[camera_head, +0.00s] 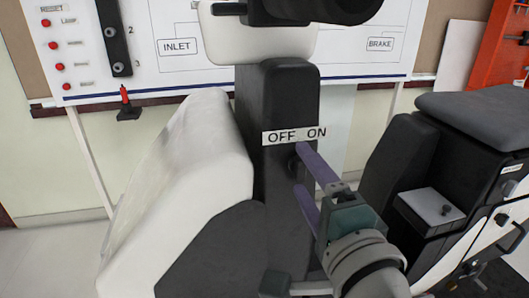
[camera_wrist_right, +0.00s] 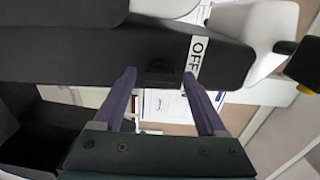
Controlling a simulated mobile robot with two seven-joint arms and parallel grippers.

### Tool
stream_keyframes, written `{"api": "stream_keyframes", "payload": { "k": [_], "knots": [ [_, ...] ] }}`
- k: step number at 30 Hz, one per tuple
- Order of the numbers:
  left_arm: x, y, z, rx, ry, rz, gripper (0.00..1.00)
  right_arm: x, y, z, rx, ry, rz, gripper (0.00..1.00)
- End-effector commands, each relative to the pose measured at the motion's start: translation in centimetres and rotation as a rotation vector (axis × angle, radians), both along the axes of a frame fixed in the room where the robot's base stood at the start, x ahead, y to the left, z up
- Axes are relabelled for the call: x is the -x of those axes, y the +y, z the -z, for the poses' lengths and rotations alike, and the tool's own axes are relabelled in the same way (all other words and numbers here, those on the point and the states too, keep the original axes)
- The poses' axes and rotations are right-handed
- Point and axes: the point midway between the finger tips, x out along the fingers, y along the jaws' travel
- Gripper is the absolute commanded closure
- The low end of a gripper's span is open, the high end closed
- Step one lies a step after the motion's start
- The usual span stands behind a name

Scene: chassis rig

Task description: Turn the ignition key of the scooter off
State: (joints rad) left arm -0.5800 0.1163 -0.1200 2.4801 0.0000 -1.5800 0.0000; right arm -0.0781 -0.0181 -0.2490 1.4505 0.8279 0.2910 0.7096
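The scooter's dark front column (camera_head: 285,215) stands upright in the middle of the head view, with a white label (camera_head: 292,136) reading OFF and ON across it. The ignition key (camera_head: 292,164) is a small dark piece just below the label, hard to make out against the column. My right gripper (camera_head: 299,168) is open, its purple fingertips close to the key. In the right wrist view the dark key (camera_wrist_right: 160,73) sits between the two spread fingers, apparently with gaps on both sides. Which way the key points is unclear.
The white leg shield (camera_head: 190,170) flanks the column on the left. The scooter seat (camera_head: 475,112) and its dark body stand at the right. A whiteboard (camera_head: 365,50) with INLET and BRAKE labels is behind. Pale floor shows at the lower left.

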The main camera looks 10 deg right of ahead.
Motion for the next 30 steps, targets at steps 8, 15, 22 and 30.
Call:
{"api": "stream_keyframes", "payload": {
  "k": [8, 15, 22, 30],
  "knots": [
    [0.0, 0.2, 0.0, -0.008, 0.000, 0.005, 0.50, 0.1, 0.0, 0.0, -0.001, 0.001, 0.000, 0.20],
    [0.0, 0.2, -0.2, -0.008, 0.000, 0.006, 0.50, 2.9, -0.1, 0.1, -0.001, 0.004, -0.001, 0.20],
    [0.0, 0.2, 0.0, -0.007, 0.001, 0.005, 0.50, 7.4, -0.3, 0.1, -0.001, 0.003, -0.001, 0.20],
    [0.0, 0.0, 0.2, -0.002, 0.001, 0.002, 0.50, 9.9, -0.3, 0.0, -0.001, 0.001, -0.001, 0.20]
  ]
}}
